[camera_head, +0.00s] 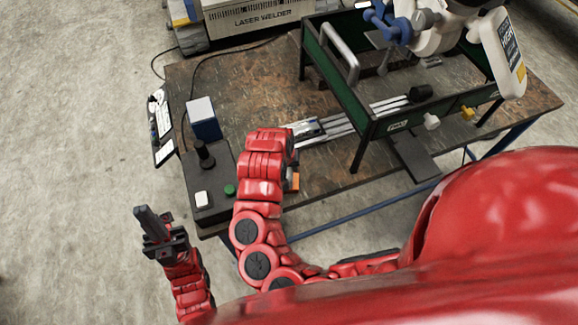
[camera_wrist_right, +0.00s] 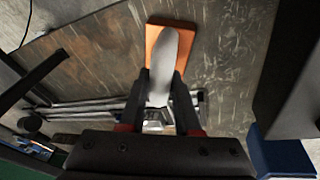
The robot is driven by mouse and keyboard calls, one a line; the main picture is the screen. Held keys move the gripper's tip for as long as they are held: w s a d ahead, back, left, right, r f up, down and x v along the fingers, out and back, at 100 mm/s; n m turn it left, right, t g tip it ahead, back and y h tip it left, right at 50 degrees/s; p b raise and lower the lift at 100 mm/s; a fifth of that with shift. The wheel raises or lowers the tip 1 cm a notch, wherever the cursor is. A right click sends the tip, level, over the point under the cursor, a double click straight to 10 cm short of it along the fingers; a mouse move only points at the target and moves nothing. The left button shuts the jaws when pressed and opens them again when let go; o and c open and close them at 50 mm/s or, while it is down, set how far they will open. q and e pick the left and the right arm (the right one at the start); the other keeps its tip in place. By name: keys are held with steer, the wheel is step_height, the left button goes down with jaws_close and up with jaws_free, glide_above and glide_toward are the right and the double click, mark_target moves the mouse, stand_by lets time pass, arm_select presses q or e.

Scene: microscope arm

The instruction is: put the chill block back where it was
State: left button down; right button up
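The chill block shows in the right wrist view as an orange slab (camera_wrist_right: 188,42) with a pale grey rounded handle (camera_wrist_right: 161,72). My right gripper (camera_wrist_right: 162,85) has one dark finger on each side of the handle and looks shut on it. The slab is over the worn tabletop; I cannot tell whether it touches it. In the head view a bit of the orange slab (camera_head: 293,181) shows beside my right arm, near the table's front edge; the arm hides the gripper. My left gripper (camera_head: 148,219) is over the floor, left of the table, with nothing visible in it.
A green-sided frame (camera_head: 337,70) stands on the table (camera_head: 235,78) at right, with silver rails (camera_head: 345,123) running under it. A microscope head (camera_head: 500,50) hangs above. A blue-and-white box (camera_head: 203,118) and a black control box (camera_head: 212,183) stand left. The table's back-left is clear.

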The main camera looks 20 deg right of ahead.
steer(key=o, duration=0.4)
steer(key=shift+s+r, duration=0.1)
steer(key=shift+o, duration=0.2)
